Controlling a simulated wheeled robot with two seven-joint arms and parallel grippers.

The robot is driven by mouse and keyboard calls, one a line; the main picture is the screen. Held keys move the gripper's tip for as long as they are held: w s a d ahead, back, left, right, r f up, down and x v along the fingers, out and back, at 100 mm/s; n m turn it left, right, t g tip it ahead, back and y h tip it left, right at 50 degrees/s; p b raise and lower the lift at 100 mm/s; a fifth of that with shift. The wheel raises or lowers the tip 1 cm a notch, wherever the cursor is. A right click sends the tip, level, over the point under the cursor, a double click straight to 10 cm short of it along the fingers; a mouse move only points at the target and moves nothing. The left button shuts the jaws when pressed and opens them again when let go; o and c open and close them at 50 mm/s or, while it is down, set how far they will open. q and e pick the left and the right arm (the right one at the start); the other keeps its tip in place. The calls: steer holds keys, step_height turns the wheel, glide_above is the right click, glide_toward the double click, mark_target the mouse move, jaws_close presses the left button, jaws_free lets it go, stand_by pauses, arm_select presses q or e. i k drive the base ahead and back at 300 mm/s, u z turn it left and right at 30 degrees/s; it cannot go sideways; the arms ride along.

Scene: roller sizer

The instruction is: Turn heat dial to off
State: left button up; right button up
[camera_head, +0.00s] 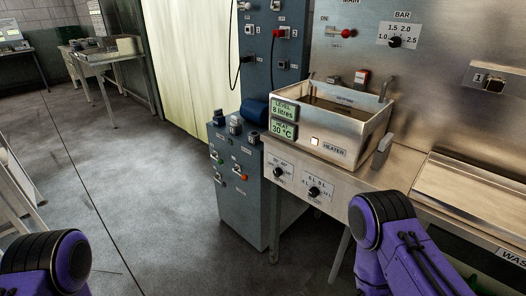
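Two black knobs sit on the front face of the steel bench below a water bath (345,125). The left knob (278,172) has a label above it too small to read surely. The right knob (314,191) has litre marks around it. I cannot tell for certain which is the heat dial. The bath's lower green display, the heat readout (284,130), shows 30 °C, and the level readout (284,109) shows 8 litres. A white square labelled HEATER (315,141) is beside them. Only purple links of my arms show; neither gripper is in view, and nothing touches the knobs.
A grey-blue control cabinet (237,205) with buttons stands left of the bench. A steel panel (440,90) behind carries a BAR dial (395,41) and a red MAIN switch (347,33). A grey lever (382,150) sits at the bath's right. The floor at left is open.

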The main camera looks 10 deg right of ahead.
mark_target(277, 172)
steer(key=i, duration=0.85)
steer(key=z, duration=0.4)
